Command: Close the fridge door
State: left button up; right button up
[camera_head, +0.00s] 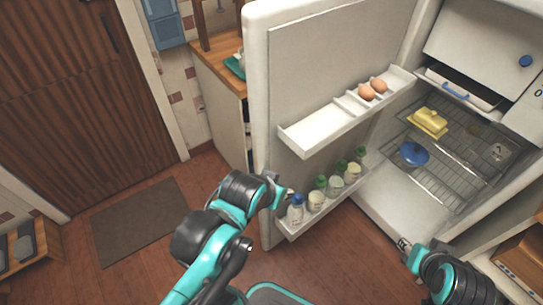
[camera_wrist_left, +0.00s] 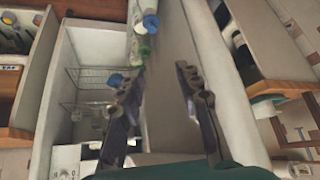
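The white fridge door (camera_head: 335,65) stands wide open, its inner face with two shelves turned toward me. The fridge body (camera_head: 385,205) is open at the right, its wire racks showing. My left gripper (camera_head: 284,193) is close to the near lower edge of the door, by the lower shelf's bottles. In the left wrist view the left gripper (camera_wrist_left: 160,80) has its fingers apart, with the door (camera_wrist_left: 172,110) showing between them; I cannot tell if they touch it. My right gripper (camera_head: 404,244) is low in front of the fridge, its fingers too small to read.
Eggs (camera_head: 372,89) sit on the upper door shelf and several bottles (camera_head: 316,200) on the lower one. A yellow butter dish (camera_head: 428,122) and blue-lidded pot (camera_head: 414,154) are inside. A wooden counter (camera_head: 215,58) stands behind the door.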

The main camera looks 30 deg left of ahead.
aim_at(307, 62)
jog(key=j+z, duration=0.2)
jog(key=j, duration=0.35)
jog(key=j+z, duration=0.2)
jog(key=j, duration=0.35)
jog(key=k+j+z, duration=0.2)
jog(key=j, duration=0.3)
jog(key=j+z, duration=0.2)
jog(key=j, duration=0.25)
jog(key=j+z, duration=0.2)
jog(key=j, duration=0.2)
jog(key=k+j+z, duration=0.2)
jog(key=j, duration=0.25)
jog(key=j+z, duration=0.2)
jog(key=j, duration=0.2)
jog(key=k+j, duration=0.25)
jog(key=k, duration=0.15)
jog(key=k+j+z, duration=0.2)
jog(key=j+z, duration=0.15)
jog(key=k+j+z, duration=0.35)
jog(key=j, duration=0.2)
